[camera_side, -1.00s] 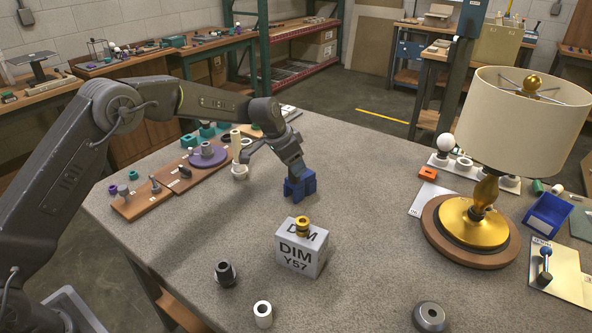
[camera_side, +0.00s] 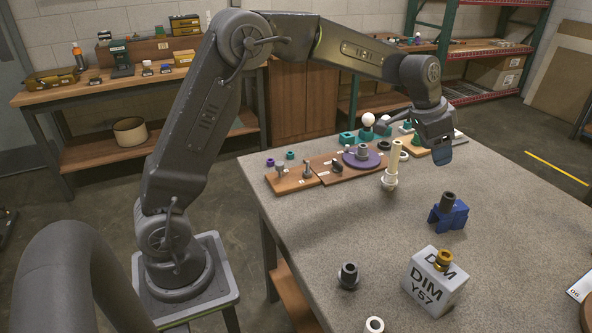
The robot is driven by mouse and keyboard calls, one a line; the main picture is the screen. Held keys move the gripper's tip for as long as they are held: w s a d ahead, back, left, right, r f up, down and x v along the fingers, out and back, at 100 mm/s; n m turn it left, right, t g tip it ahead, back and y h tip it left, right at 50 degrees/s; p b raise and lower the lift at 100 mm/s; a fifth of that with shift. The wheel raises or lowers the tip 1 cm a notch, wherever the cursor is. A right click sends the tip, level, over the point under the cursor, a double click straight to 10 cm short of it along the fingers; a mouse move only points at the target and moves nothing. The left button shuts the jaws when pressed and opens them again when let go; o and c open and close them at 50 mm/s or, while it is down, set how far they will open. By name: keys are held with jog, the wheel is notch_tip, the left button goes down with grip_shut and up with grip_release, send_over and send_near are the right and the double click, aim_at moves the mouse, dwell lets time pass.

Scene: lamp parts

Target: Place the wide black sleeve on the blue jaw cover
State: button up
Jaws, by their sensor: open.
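The blue jaw cover (camera_side: 455,217) stands on the grey table, right of centre. A black sleeve (camera_side: 447,201) sits on top of it, slightly tilted in the picture. A second black sleeve (camera_side: 348,276), thicker looking, stands upright on the table near the front, apart from the cover. I cannot tell for sure which of the two is the wide one. My gripper (camera_side: 437,158) is raised above and behind the jaw cover, clear of the sleeve on it. It is open and I see nothing in it; the gap between its dark blue fingertips is hard to make out.
A grey DIM Y57 block (camera_side: 436,283) with a brass piece (camera_side: 443,259) on top stands in front of the jaw cover. A cream post (camera_side: 395,162) stands left of my gripper. Wooden boards with parts (camera_side: 330,168) lie at the back left. A white ring (camera_side: 374,325) is at the front.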

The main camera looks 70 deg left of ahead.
jog(key=s+r+n+t+y, duration=0.1)
jog(key=s+r+n, duration=0.15)
jog(key=s, duration=0.95)
jog(key=s+r+n, duration=0.1)
jog(key=s+r, duration=0.3)
jog(key=s, duration=0.9)
jog(key=s+f+n, duration=0.1)
jog(key=s+f, duration=0.2)
jog(key=s, duration=0.6)
jog(key=shift+a+f+y, duration=0.25)
jog(key=shift+f+y, duration=0.1)
jog(key=shift+y, duration=0.05)
